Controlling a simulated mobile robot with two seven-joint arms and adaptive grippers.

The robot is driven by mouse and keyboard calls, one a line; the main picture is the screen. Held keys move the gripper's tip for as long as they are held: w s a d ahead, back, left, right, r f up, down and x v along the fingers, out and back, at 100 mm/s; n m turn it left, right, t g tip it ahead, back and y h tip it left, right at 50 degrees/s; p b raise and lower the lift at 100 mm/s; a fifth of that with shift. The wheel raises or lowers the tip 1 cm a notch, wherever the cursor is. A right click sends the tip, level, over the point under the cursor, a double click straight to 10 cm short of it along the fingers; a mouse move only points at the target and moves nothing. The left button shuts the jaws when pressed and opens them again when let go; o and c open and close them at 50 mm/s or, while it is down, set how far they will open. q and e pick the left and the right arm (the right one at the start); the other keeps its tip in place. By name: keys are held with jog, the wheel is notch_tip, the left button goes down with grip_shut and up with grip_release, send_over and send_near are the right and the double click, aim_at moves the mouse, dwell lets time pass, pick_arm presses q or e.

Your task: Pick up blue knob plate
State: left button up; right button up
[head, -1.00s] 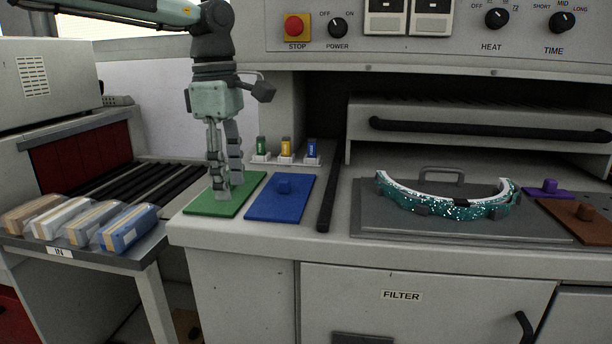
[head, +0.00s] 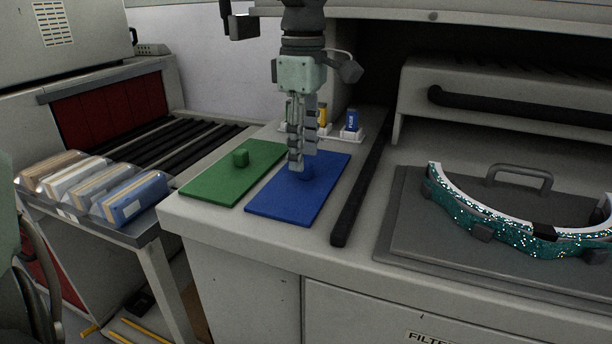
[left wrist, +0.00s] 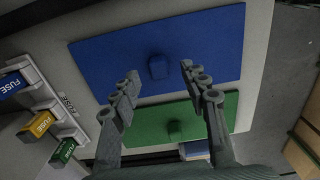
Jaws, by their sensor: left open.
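The blue knob plate (head: 284,201) lies flat on the grey counter. Its blue knob (left wrist: 158,67) stands at the plate's middle in the left wrist view and is partly hidden behind the fingers in the head view. My left gripper (head: 302,160) points down over the blue plate, close to the knob. In the left wrist view my left gripper (left wrist: 159,78) is open and empty, its fingers apart with the knob ahead between the tips. I cannot tell the exact height of the tips. My right gripper is not in view.
A green knob plate (head: 218,187) lies just left of the blue one. A black bar (head: 359,185) lies to its right. Fuses in white holders (head: 352,124) stand behind. A glittery teal arc (head: 490,238) rests on a grey handled plate (head: 405,235) at right.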

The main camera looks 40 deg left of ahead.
aim_at(305, 162)
pick_arm(q)
jog(key=shift+w+f, duration=0.1)
jog(key=shift+f, duration=1.4)
jog(key=shift+d, duration=0.1)
grip_shut()
